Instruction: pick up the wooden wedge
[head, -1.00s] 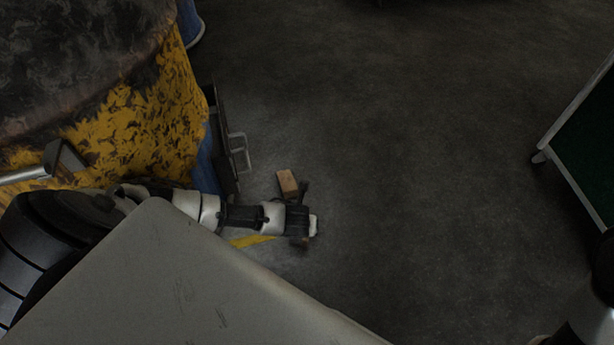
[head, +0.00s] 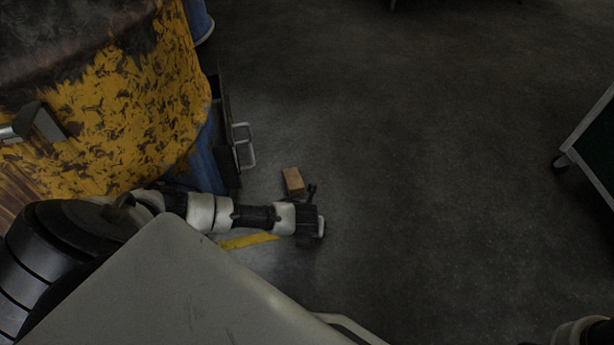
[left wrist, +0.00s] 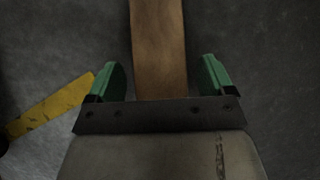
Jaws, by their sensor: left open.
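The wooden wedge (head: 293,181) is a small brown block on the dark floor, just beyond my left gripper in the head view. In the left wrist view the wedge (left wrist: 158,48) runs down from the top edge, between the two green fingers. My left gripper (left wrist: 159,78) is open, with a finger on each side of the wedge and a gap to each. In the head view the left gripper (head: 312,212) is seen from above, and its fingers are hard to make out. Whether the wedge lies level with the fingers or below them I cannot tell. My right gripper does not show.
A yellow and black barrel (head: 140,110) on a blue base stands at the left, with a dark open door and metal handle (head: 243,146) near the wedge. A yellow floor stripe (head: 248,241) lies beside my left arm. A green wheeled cart (head: 596,140) stands at right. The middle floor is clear.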

